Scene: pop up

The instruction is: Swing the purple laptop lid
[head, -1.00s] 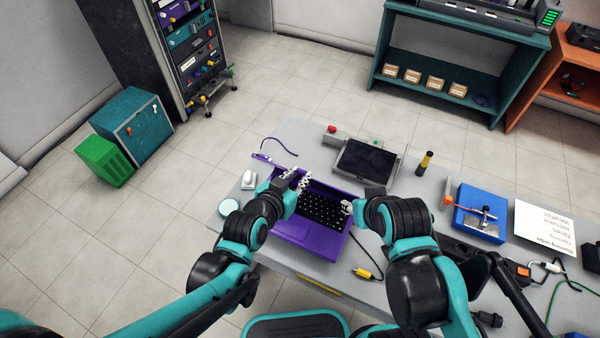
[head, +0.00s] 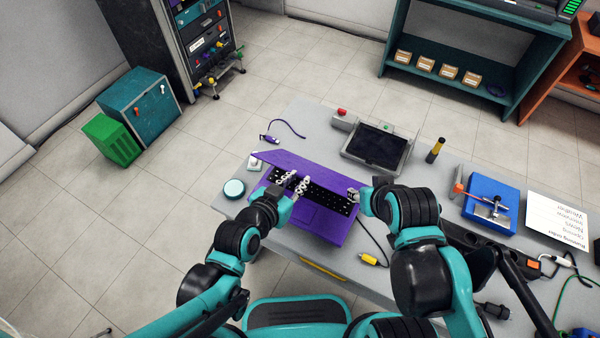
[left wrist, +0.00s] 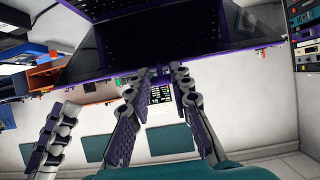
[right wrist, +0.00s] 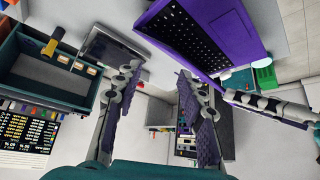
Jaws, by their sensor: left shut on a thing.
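The purple laptop's lid (head: 312,171) stands partly open, tilted forward over the keyboard, its purple back showing in the head view. The laptop base (head: 311,226) lies on the grey table, with a black keyboard. My left gripper (head: 294,181) is shut on the lid, near the left of its middle. The left wrist view shows the dark screen (left wrist: 150,38) and the left fingertips (left wrist: 160,74) at the lid's edge. My right gripper (head: 353,195) is beside the laptop's right side. Its fingers (right wrist: 160,75) are spread and empty in the right wrist view.
A tablet-like device (head: 377,145) stands behind the laptop to the right. A round teal-rimmed disc (head: 234,188) lies left of it. A cable with a yellow plug (head: 372,259) runs along its right side. A blue box (head: 491,204) and a yellow-black cylinder (head: 435,150) are further right.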

